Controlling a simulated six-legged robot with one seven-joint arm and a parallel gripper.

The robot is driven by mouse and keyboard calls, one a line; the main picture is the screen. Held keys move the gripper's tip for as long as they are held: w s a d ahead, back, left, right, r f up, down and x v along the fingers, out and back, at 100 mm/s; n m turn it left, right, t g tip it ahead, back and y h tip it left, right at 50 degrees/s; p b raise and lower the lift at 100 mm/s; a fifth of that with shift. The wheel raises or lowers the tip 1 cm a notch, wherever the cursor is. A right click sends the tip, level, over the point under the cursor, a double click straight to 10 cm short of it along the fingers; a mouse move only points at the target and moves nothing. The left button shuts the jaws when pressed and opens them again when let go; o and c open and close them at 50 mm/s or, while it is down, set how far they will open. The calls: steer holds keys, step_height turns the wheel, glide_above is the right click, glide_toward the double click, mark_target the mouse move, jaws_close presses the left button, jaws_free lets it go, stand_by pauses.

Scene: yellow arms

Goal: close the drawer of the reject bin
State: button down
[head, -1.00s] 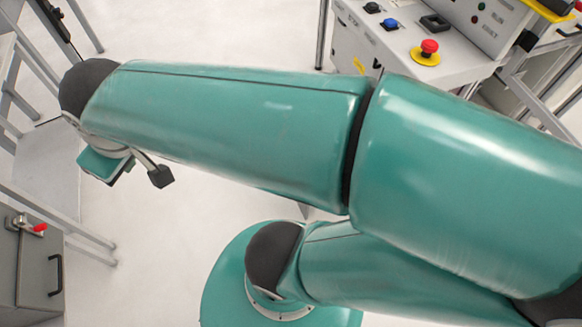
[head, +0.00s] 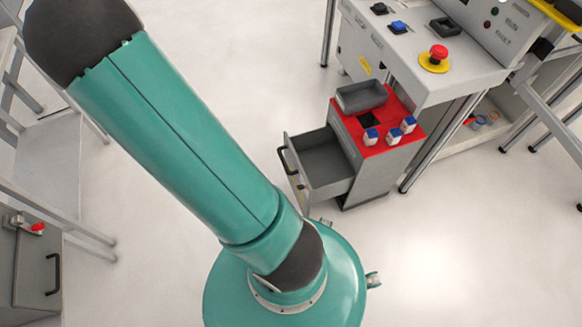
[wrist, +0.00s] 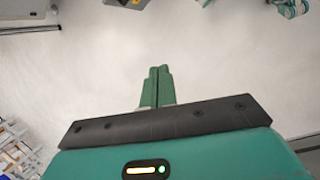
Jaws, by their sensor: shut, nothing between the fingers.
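The reject bin (head: 392,160) is a grey cabinet with a red top, right of centre in the head view. Its drawer (head: 322,160) is pulled out toward the left, grey and empty inside, with a dark handle (head: 287,161) on its front. My arm crosses the left of the head view, and my gripper is out of that view. In the wrist view my gripper (wrist: 157,72) is shut and empty, its two green fingers together over bare floor, apart from any object.
A grey tray (head: 361,96) and several small blue-capped containers stand on the bin's red top. A control console with a red emergency button (head: 438,53) stands behind it. A grey cabinet (head: 38,270) is at lower left. The floor in front of the drawer is clear.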

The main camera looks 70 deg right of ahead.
steer(key=s+d+f+n+g+h, duration=0.1)
steer(key=s+d+f, duration=0.1)
steer(key=d+f, duration=0.35)
steer(key=s+d+f+n+g, duration=0.1)
steer(key=s+d+f, duration=0.15)
steer(key=f, duration=0.65)
steer(key=n+g+h, duration=0.2)
steer(key=n+g, duration=0.1)
steer(key=n, duration=0.1)
glide_toward(300, 170)
steer(key=w+a+r, duration=0.1)
steer(key=w+a, duration=0.3)
steer(key=w, duration=0.1)
steer(key=x, duration=0.4)
steer(key=r+x, duration=0.1)
steer(key=x, duration=0.2)
steer(key=s+x, duration=0.1)
steer(key=x, duration=0.3)
steer(key=shift+s+d, duration=0.3)
steer(key=shift+d, duration=0.25)
steer(key=shift+s+d, duration=0.25)
steer(key=shift+s+d+r, duration=0.1)
steer(key=shift+s+d, duration=0.05)
